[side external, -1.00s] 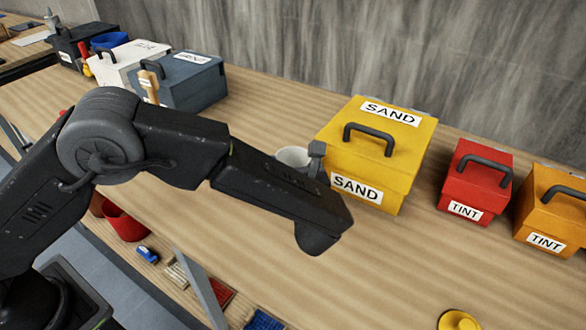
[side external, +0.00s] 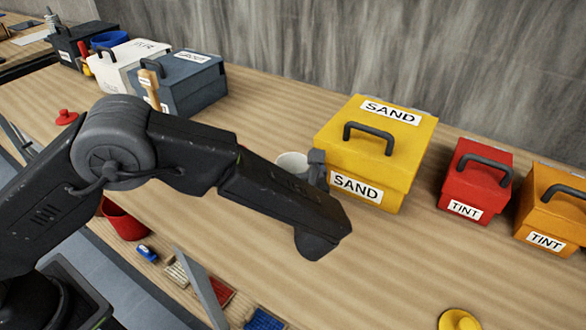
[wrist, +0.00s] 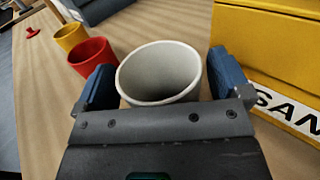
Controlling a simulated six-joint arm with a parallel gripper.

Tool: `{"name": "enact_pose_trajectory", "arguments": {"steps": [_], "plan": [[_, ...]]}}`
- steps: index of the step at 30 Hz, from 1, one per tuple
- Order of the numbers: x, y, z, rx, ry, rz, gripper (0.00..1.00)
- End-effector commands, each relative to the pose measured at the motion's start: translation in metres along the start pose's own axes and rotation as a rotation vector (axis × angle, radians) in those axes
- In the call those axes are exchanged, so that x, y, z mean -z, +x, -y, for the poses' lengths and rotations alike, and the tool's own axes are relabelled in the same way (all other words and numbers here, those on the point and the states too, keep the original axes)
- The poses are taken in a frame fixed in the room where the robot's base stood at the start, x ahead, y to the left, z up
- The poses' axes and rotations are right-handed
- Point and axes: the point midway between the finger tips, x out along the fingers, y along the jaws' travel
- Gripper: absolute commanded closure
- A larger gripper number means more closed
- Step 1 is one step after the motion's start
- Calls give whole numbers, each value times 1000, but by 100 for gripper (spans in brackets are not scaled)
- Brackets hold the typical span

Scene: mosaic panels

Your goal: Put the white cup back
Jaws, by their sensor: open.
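The white cup (wrist: 158,72) stands upright, open mouth up, between the two blue-padded fingers of my gripper (wrist: 163,78) in the wrist view. The gripper is open, with a finger on each side of the cup; I cannot tell whether either touches it. In the side view only part of the white cup (side external: 291,163) shows above my arm, just left of the yellow SAND box. One finger of my gripper (side external: 317,168) shows there beside the cup; the other is hidden.
The yellow SAND box (side external: 376,140) stands close right of the cup. A red cup (wrist: 91,58) and a yellow cup (wrist: 70,37) stand left of it in the wrist view. Red (side external: 476,180) and orange (side external: 553,208) TINT boxes stand right.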

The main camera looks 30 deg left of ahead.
Motion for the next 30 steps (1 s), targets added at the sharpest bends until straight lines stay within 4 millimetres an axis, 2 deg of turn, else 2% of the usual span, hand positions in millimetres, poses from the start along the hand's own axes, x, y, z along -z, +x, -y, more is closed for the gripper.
{"name": "enact_pose_trajectory", "arguments": {"steps": [2, 5, 18, 24, 30], "plan": [[-4, 0, 0, 0, -1, 0, 4], [-2, -13, 1, 3, 0, -1, 4], [-3, -99, 1, 3, -2, 0, 4], [-3, -118, 0, 0, -1, 0, 4], [-2, -120, 0, -1, 0, 0, 4]]}}
